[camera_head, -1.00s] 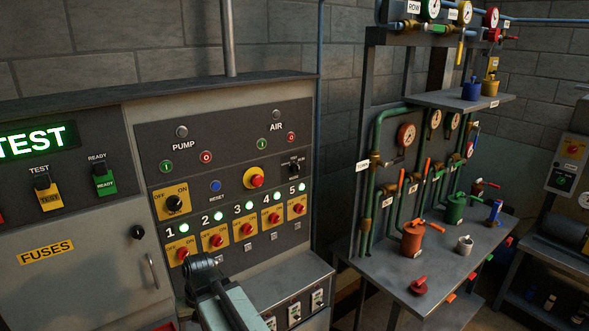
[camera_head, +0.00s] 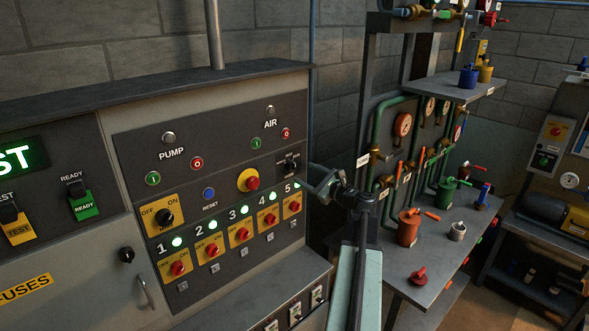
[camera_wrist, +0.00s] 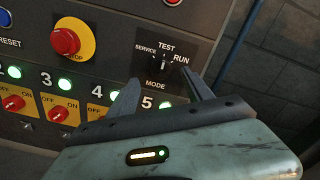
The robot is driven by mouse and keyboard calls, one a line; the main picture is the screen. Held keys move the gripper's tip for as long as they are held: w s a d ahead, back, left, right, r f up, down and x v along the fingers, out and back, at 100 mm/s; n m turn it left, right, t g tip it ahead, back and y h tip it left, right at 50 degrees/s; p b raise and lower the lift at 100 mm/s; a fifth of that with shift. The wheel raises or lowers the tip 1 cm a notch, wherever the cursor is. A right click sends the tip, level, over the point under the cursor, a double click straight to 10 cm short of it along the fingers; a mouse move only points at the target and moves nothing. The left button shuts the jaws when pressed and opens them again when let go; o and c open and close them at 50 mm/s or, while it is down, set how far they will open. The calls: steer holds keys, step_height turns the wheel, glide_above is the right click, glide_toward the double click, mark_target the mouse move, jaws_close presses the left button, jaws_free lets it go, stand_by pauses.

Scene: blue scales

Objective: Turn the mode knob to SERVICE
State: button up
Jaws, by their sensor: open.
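The mode knob (camera_wrist: 162,63) is a small dark knob with a light mark on a black plate, labelled SERVICE at left, TEST at top and RUN at right. The mark looks close to upright, toward TEST, but it is small. In the head view the knob (camera_head: 290,163) is at the panel's upper right. My gripper (camera_wrist: 161,82) is open and empty. Its fingertips appear just below the knob in the wrist view, one to each side. I cannot tell the gap in depth. In the head view my gripper (camera_head: 322,186) is by the panel's right edge.
A red emergency button (camera_wrist: 66,41) on a yellow plate is left of the knob. Red rotary switches (camera_head: 240,235) with green lamps line the panel below. A pipe rack with a grey bench (camera_head: 440,270) stands to the right.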

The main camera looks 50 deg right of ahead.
mark_target(295, 168)
steer(key=w, duration=0.6)
steer(key=shift+w+d, duration=0.25)
steer(key=shift+d, duration=0.05)
